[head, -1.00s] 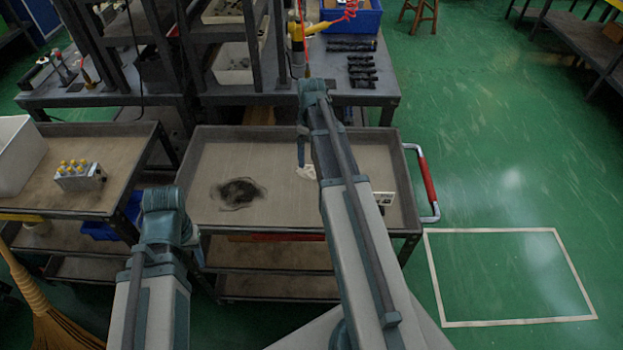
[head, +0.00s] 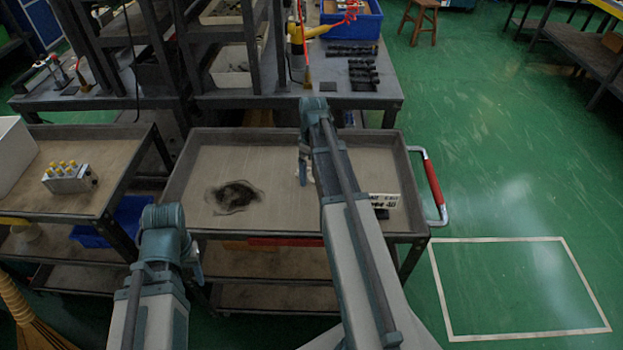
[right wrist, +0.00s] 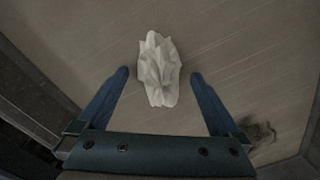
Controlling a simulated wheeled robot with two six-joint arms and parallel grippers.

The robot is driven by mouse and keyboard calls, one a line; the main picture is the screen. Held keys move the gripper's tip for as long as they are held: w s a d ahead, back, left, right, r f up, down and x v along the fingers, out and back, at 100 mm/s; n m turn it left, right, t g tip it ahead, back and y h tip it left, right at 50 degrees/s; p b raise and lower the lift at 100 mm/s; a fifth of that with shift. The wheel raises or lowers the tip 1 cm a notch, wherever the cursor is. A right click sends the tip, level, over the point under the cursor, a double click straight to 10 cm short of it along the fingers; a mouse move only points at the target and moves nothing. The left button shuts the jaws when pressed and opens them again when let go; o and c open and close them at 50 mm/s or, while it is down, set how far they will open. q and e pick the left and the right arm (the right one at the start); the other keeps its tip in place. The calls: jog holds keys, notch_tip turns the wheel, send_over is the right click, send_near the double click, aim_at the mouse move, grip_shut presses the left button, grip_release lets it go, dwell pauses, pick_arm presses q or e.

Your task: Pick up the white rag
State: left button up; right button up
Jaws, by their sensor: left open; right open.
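The white rag (right wrist: 159,70) lies crumpled on the tan bed of the middle cart (head: 270,165). In the right wrist view it sits between the two blue fingers of my right gripper (right wrist: 159,76), with a gap on each side. The right gripper is open and holds nothing. In the head view my right gripper (head: 304,168) hangs over the cart, and the rag is mostly hidden behind it and the arm. My left gripper (head: 195,264) is partly hidden by its own arm, in front of the cart; it is open, apart from the rag.
A dark patch (head: 236,197) marks the cart bed at left. A small white sign (head: 382,200) stands near the cart's right rim. A valve block with yellow caps (head: 70,177) stands on the left cart. A red handle (head: 433,183) juts out at right. Green floor is free beyond.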

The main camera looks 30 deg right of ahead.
jog(key=c, duration=1.3)
jog(key=shift+r, duration=0.2)
jog(key=shift+c, duration=0.2)
jog(key=shift+r+p, duration=0.6)
jog(key=shift+p, duration=0.2)
notch_tip(320, 180, up, 3)
jog(key=p, duration=0.2)
jog(key=shift+s+a+f+p, duration=0.15)
jog(key=shift+p, duration=0.15)
jog(key=s+a, duration=0.3)
jog(key=a, duration=0.1)
jog(key=s+a, duration=0.2)
jog(key=a, duration=0.2)
jog(key=s+a, duration=0.3)
jog(key=a, duration=0.2)
jog(key=shift+s+r+p, duration=0.35)
jog(key=shift+r+p, duration=0.05)
